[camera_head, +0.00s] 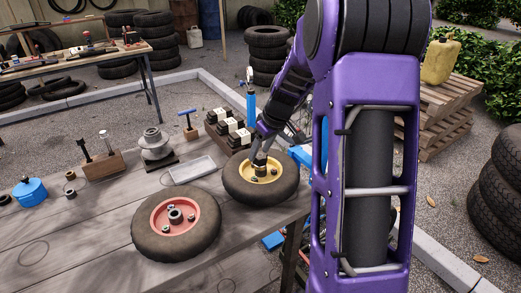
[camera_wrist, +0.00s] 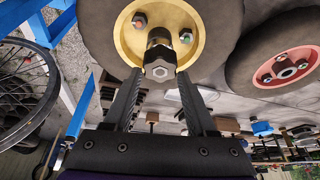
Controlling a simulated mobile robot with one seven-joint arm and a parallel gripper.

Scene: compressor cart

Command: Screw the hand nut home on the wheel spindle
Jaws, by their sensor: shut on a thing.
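A black-tyred wheel with a yellow hub (camera_head: 276,173) lies at the right end of the wooden bench. In the wrist view its yellow hub (camera_wrist: 193,28) fills the top middle, with coloured-centred bolts around the spindle. My gripper (camera_head: 260,165) reaches down to the hub centre. In the wrist view its two fingers close from either side on a dark hand nut (camera_wrist: 160,52) at the spindle. A pale hex end (camera_wrist: 160,71) faces the camera in the middle. The nut's seat against the hub is hidden, so I cannot tell any gap.
A second wheel with a red hub (camera_head: 157,222) lies left of the yellow one. Behind are a shallow tray (camera_head: 192,170), a stepped metal stand (camera_head: 155,147), a wooden tool block (camera_head: 103,165) and a crate of black and white blocks (camera_head: 230,131). A blue pot (camera_head: 30,191) is at far left.

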